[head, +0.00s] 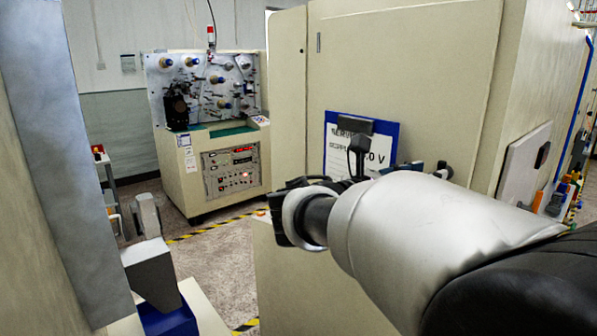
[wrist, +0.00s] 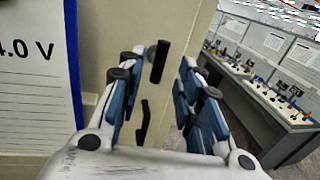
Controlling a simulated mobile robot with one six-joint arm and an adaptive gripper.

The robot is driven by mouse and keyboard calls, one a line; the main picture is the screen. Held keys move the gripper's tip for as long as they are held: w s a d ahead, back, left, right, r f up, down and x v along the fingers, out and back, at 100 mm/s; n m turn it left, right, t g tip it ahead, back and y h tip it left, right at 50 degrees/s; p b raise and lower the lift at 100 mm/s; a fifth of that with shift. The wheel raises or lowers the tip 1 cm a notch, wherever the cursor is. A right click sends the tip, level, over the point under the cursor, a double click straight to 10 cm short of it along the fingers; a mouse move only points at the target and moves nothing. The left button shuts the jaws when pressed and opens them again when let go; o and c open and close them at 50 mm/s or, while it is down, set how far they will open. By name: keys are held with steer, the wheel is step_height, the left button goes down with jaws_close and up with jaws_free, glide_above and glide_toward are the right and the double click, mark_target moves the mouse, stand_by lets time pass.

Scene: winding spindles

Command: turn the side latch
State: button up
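A black, upright bar-like latch handle (wrist: 160,62) stands on the cream cabinet front in the wrist view, close to the cabinet's right edge. A second narrow dark shape (wrist: 142,122) shows below it; I cannot tell whether it is a part or a shadow. My gripper (wrist: 159,72) is open, its blue-padded fingers apart on the left and right of the handle as seen. No contact is visible, and the distance in depth is unclear. In the head view my arm hides most of the gripper, and I cannot make out this handle.
A blue-edged sign (head: 338,158) is on the cabinet front (head: 400,70), beside my gripper. The cabinet's right side carries a grey panel (head: 522,165) with a dark handle. A winding machine (head: 232,172) stands at the back left. Benches (wrist: 265,100) stand beyond the cabinet edge.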

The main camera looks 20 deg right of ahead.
steer(key=shift+w+d, duration=0.2)
steer(key=shift+d, duration=0.8)
steer(key=shift+w+d, duration=0.2)
steer(key=shift+d, duration=0.8)
steer(key=shift+c, duration=0.3)
jaws_close()
